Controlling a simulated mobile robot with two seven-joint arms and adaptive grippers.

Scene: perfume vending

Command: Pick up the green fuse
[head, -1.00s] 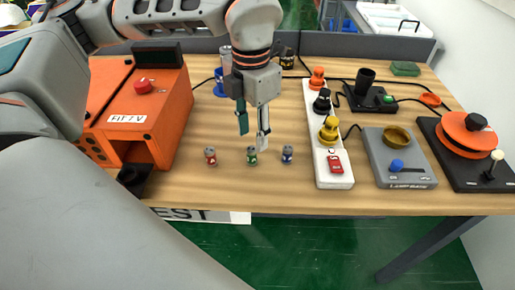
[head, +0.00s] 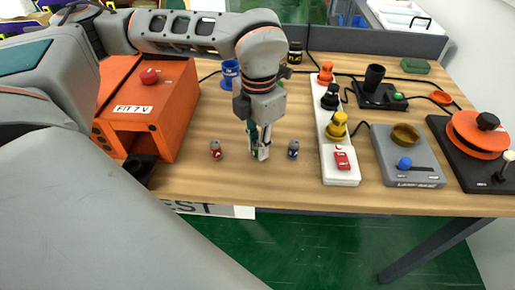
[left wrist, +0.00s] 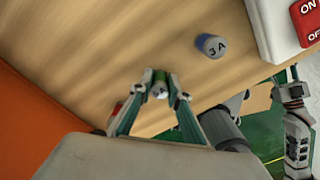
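The green fuse (left wrist: 160,87) is a small cylinder with a pale end, standing on the table between two other fuses. My left gripper (head: 260,154) points down over it. In the left wrist view, its two fingertips lie against both sides of the fuse, and the gripper looks shut on it. In the head view the fingers hide most of the fuse. No lift off the table is visible. What looks like my right gripper (left wrist: 294,98) shows at the right edge of the left wrist view; its fingers are unclear.
A red fuse (head: 215,150) stands left and a blue fuse (head: 293,149) right, both near the gripper. An orange box (head: 160,105) stands left. A white switch strip (head: 341,176) and grey lamp base (head: 408,172) stand right. The table's front edge is close.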

